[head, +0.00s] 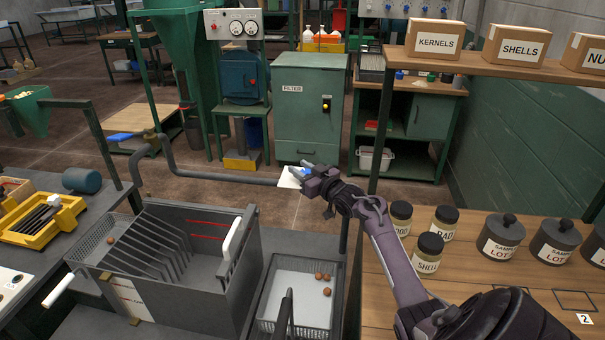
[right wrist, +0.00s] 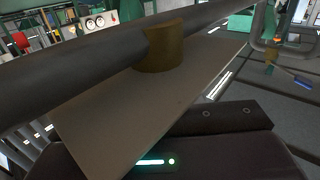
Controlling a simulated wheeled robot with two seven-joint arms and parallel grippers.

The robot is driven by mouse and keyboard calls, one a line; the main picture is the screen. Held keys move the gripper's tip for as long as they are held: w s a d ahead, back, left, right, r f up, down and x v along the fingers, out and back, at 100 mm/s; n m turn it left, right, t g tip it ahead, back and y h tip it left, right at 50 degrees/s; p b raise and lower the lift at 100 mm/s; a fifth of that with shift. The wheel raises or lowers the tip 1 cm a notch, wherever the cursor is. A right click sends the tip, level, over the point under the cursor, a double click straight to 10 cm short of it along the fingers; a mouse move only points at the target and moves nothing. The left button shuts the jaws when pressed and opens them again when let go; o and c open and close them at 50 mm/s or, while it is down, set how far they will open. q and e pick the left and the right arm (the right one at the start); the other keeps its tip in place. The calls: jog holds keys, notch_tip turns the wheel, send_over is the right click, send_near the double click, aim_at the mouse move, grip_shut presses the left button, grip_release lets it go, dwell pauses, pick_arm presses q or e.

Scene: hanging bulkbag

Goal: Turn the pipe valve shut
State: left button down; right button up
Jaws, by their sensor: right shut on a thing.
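A grey pipe (head: 225,177) runs low behind the metal trough. A pale flat plate (head: 288,181) shows just below the fingertips. In the right wrist view, the pipe (right wrist: 70,80) crosses over a brass-coloured valve body (right wrist: 163,46), and the pale plate (right wrist: 130,105) covers much of the view and hides the grasp. My left gripper is out of view.
A slotted metal trough (head: 180,300) and a grey basket (head: 265,308) with several brown nuts stand in front. A wooden shelf with jars (head: 428,252) and lidded pots (head: 500,240) is at the right. A green filter cabinet (head: 310,110) stands behind on open floor.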

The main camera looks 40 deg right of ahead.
jog(key=n+y+b, duration=0.2)
jog(key=y+b, duration=0.1)
jog(key=shift+f+n+y, duration=0.15)
jog(key=shift+n+y, duration=0.15)
jog(key=shift+y, duration=0.1)
jog(key=shift+a+y+b, duration=0.15)
jog(key=shift+y+b, duration=0.15)
jog(key=shift+y, duration=0.1)
jog(key=shift+r, duration=0.2)
jog(key=o, duration=1)
jog(key=shift+s, duration=0.1)
